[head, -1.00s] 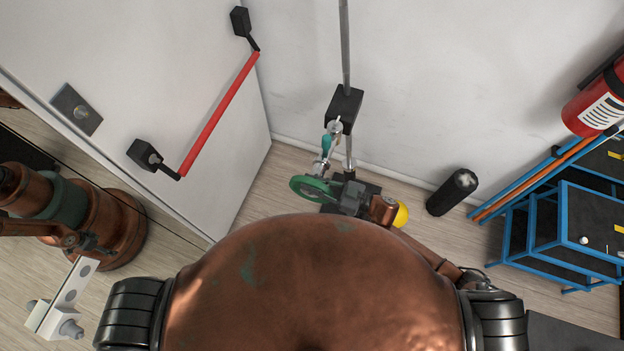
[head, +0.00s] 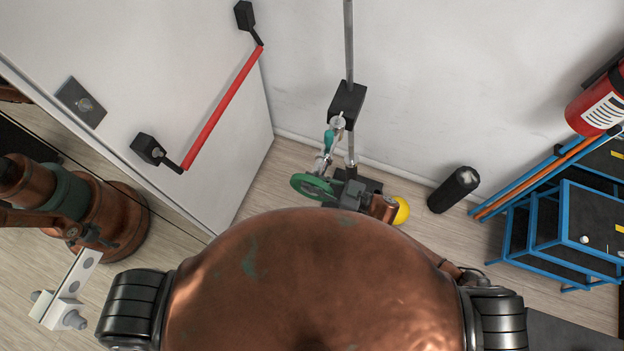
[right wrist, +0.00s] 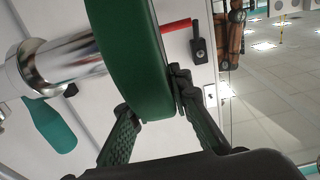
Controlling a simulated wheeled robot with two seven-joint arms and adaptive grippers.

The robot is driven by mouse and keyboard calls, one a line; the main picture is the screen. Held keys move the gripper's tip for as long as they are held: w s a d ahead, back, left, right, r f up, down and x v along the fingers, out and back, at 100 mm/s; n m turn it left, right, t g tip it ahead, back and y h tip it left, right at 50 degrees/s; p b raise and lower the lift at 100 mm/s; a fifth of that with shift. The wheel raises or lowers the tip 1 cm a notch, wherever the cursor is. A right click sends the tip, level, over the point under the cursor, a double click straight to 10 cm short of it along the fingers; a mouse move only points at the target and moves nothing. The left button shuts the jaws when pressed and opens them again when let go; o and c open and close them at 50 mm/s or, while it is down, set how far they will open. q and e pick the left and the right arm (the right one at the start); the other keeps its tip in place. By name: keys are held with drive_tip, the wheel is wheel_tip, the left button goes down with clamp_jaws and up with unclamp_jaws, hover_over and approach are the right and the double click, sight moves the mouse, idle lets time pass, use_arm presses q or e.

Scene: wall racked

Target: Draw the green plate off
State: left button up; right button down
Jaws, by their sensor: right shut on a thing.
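The green plate (head: 311,186) is a round disc seen nearly edge-on at the middle of the head view, low beside the upright post. My right gripper (head: 340,188) is shut on its rim from the right. In the right wrist view, the plate (right wrist: 137,60) stands between the two fingers of my gripper (right wrist: 152,98). A chrome sleeve (right wrist: 62,66) meets the plate's left face there. I cannot tell whether the plate is still around the sleeve. In the head view, the chrome part (head: 321,163) rises behind the plate. I cannot make out my left gripper.
A thin post (head: 348,45) with a black block (head: 346,103) stands by the wall. A door with a red push bar (head: 222,108) is at left. A yellow ball (head: 402,210), a black cylinder (head: 454,190) and a blue-framed rack (head: 563,225) are at right.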

drive_tip(key=shift+s+a+r+p, duration=0.1)
drive_tip(key=shift+s+a+p, duration=0.2)
drive_tip(key=shift+s, duration=0.4)
drive_tip(key=shift+s+a+r+p, duration=0.1)
drive_tip(key=shift+s+a+p, duration=0.15)
drive_tip(key=shift+s, duration=0.45)
idle(0.8)
drive_tip(key=shift+s+a+p, duration=0.2)
drive_tip(key=shift+s+p, duration=0.15)
drive_tip(key=shift+s, duration=0.35)
wheel_tip(320, 180, up, 8)
drive_tip(key=p, duration=0.7)
idle(0.9)
drive_tip(key=shift+a, duration=0.1)
idle(0.4)
